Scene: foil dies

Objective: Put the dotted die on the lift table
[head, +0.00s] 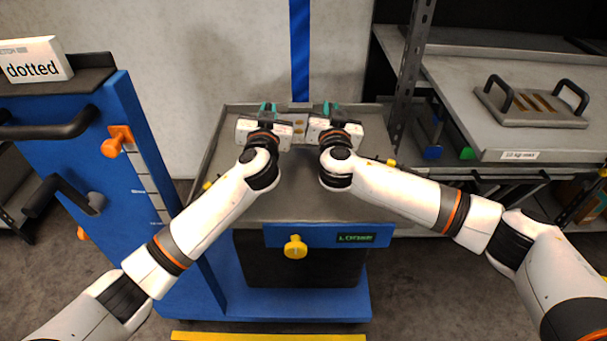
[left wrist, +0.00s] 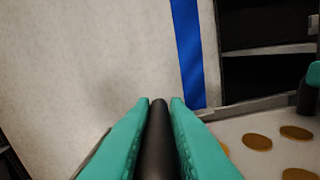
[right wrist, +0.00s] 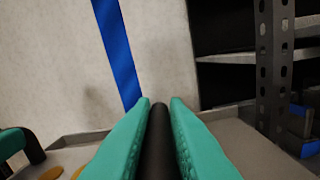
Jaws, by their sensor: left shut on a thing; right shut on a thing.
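The dotted die is a light grey plate (head: 299,117) with round orange-brown dots, mostly hidden behind my grippers in the head view. Its dots also show at the lower right of the left wrist view (left wrist: 258,142). My left gripper (head: 268,107) is shut on one black bar handle (left wrist: 157,140) of the die. My right gripper (head: 330,108) is shut on the other handle (right wrist: 157,140). The die is over the far end of the lift table's grey top (head: 300,195). I cannot tell whether it touches the top.
A sign reading "dotted" (head: 34,60) stands on the blue column at left. A slotted die (head: 532,105) with two black handles lies on the grey shelf (head: 470,95) at right. A perforated rack post (head: 415,70) stands close to the right arm. The near part of the table top is bare.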

